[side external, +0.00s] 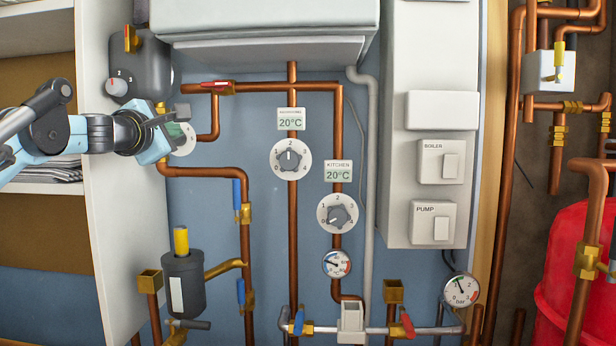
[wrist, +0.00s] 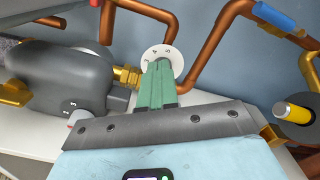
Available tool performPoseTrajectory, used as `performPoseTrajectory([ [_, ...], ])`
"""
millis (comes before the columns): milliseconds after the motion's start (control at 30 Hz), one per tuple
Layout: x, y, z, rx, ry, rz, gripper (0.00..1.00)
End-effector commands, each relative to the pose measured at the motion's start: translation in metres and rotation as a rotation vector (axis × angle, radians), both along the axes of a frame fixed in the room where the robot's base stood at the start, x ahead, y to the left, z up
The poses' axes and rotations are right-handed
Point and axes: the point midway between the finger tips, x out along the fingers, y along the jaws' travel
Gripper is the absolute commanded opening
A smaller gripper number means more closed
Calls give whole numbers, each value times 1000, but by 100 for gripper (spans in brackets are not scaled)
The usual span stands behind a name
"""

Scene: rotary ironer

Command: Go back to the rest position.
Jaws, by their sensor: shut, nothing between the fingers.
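My gripper (side external: 176,130) is at the left of the side external view, reaching right in front of the pipe wall. Its green fingers show side by side in the wrist view (wrist: 157,68) and are shut with nothing between them. The fingertips lie in front of a white round dial (side external: 184,145), which they partly hide. The dial also shows in the wrist view (wrist: 173,60). I cannot tell whether the fingertips touch it.
A grey pump-like unit (side external: 140,68) is just above my gripper. Copper pipes (side external: 205,172) run close to its right and below. A black cylinder with a yellow top (side external: 184,285) stands lower down. White shelving (side external: 120,220) is behind my arm.

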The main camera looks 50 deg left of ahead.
Motion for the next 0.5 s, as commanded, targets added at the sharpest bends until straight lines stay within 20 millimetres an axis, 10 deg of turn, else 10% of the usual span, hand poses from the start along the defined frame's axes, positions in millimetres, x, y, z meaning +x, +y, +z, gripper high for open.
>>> performPoseTrajectory([
  [233, 67, -58, -45, 292, 261, -334, 0],
  [500, 111, -178, -180, 892, 734, -912, 0],
])
